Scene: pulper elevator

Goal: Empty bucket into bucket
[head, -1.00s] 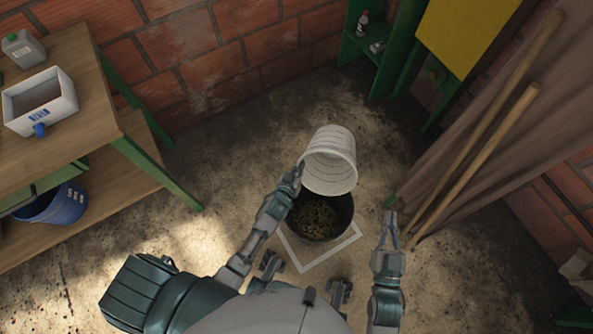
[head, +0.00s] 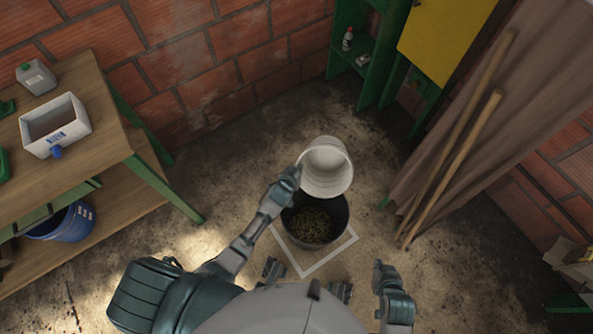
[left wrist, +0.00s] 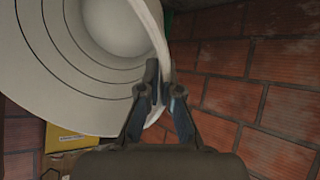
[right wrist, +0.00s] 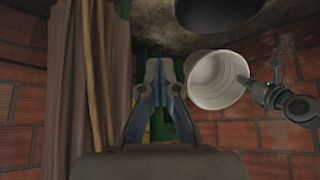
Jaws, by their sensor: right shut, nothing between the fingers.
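A white bucket (head: 324,168) hangs tilted above the back of a dark bucket (head: 333,222), its opening turned toward me. Its visible inside looks empty. The dark bucket stands on the floor and holds a greenish-brown material (head: 311,226). My left gripper (head: 293,172) is shut on the white bucket's rim; in the left wrist view the fingers (left wrist: 160,92) pinch the rim. My right gripper (head: 379,268) is to the right of the dark bucket, touching nothing; in the right wrist view its fingers (right wrist: 160,72) are together and empty, beside the white bucket (right wrist: 215,80).
A white square outline (head: 330,262) is on the floor around the dark bucket. Wooden poles (head: 455,165) lean at the right by brown sheeting. A wooden workbench (head: 105,135) stands at the left, with a blue bucket (head: 68,224) on its lower shelf. A green shelf (head: 372,75) stands behind.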

